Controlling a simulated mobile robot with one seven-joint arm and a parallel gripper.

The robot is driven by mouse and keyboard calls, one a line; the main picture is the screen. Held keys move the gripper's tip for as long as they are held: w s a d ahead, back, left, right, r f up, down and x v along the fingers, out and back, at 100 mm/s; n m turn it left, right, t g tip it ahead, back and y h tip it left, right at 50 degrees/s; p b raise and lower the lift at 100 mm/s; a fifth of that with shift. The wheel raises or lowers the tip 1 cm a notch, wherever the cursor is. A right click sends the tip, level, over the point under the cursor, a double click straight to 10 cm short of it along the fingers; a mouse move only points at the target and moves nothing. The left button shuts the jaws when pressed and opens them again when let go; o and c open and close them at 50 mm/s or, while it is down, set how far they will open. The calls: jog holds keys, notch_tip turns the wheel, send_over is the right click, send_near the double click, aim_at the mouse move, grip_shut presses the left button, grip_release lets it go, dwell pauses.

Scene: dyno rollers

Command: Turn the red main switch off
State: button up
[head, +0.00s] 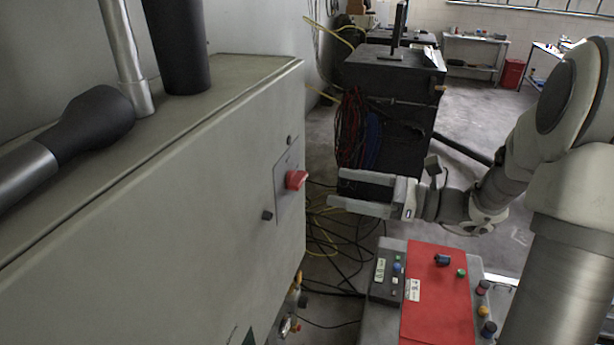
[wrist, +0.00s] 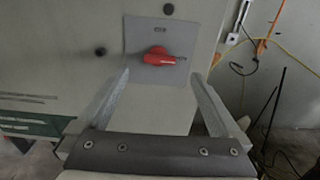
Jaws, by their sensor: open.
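The red main switch (head: 296,180) sits on a grey plate on the front of the large grey cabinet (head: 200,215) in the head view. In the wrist view the red switch (wrist: 160,57) shows ahead, with its handle lying about level, pointing right. My gripper (head: 335,190) is open and empty, to the right of the switch and apart from it. In the wrist view its two fingers (wrist: 162,78) stand wide apart, with the switch between and beyond their tips.
A black knob (head: 267,215) is on the cabinet near the switch. Below my gripper stands a control box with a red panel (head: 437,295) and several buttons. A dark cabinet (head: 385,110) with hanging cables is behind. Loose cables (head: 325,245) lie on the floor.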

aim_at(303, 180)
jog(key=p+x, duration=0.1)
jog(key=x, duration=0.7)
jog(key=shift+a, duration=0.1)
jog(key=shift+c, duration=0.2)
jog(key=c, duration=1.3)
